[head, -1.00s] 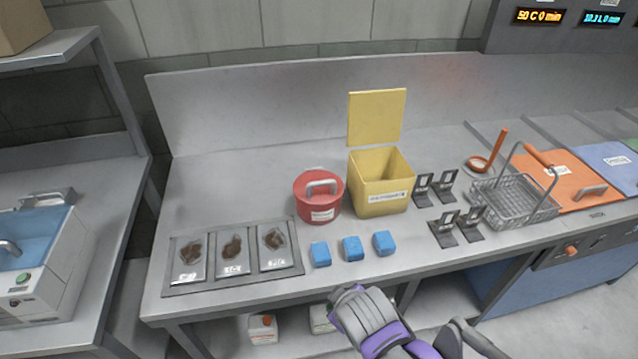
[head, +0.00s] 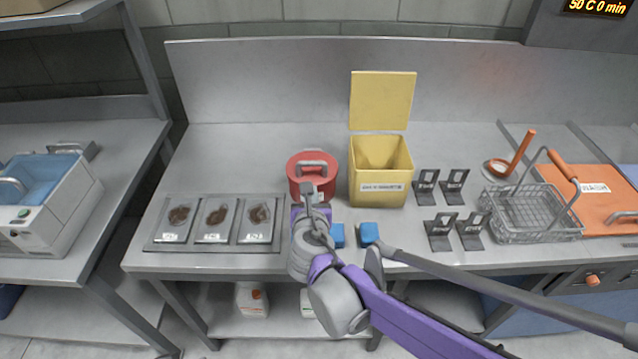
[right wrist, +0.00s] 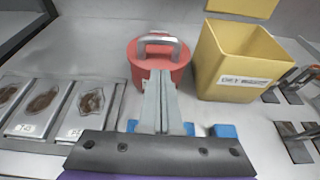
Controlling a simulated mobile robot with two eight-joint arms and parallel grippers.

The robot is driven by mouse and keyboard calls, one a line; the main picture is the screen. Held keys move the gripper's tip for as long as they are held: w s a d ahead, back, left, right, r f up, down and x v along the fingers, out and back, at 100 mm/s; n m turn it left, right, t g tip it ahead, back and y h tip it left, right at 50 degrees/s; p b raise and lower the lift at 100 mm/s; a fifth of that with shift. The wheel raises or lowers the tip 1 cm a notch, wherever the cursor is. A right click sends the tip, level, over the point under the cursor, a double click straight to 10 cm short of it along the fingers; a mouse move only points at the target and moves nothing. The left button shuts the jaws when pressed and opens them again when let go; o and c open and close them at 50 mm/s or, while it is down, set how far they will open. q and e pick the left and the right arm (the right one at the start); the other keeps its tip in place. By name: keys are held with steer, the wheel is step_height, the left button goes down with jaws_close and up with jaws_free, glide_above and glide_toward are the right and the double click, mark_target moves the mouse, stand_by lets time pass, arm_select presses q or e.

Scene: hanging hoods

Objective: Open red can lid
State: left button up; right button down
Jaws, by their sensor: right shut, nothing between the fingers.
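The red can (head: 297,182) stands upright on the steel counter with its red lid (head: 296,161) on. The lid has a grey arched handle (head: 318,164). The can (right wrist: 140,78) and the handle (right wrist: 148,45) also show in the right wrist view. My right gripper (head: 312,188) is in front of the can, its fingers pointing toward it. In the right wrist view the fingers (right wrist: 160,76) are together and empty, below the handle in the picture and overlapping the can's front. I cannot tell whether they touch it. The can's label is mostly hidden. My left gripper is not in view.
A yellow bin (head: 378,190) with its lid raised stands close right of the can. A tray (head: 160,246) with several sample packs lies left. Blue blocks (head: 369,231) sit in front, partly hidden by my arm. Black stands (head: 438,235) and a wire basket (head: 535,215) are further right.

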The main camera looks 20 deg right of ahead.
mark_target(312, 176)
steer(key=x, duration=0.9)
steer(key=shift+w+d, duration=0.1)
steer(key=shift+w, duration=0.15)
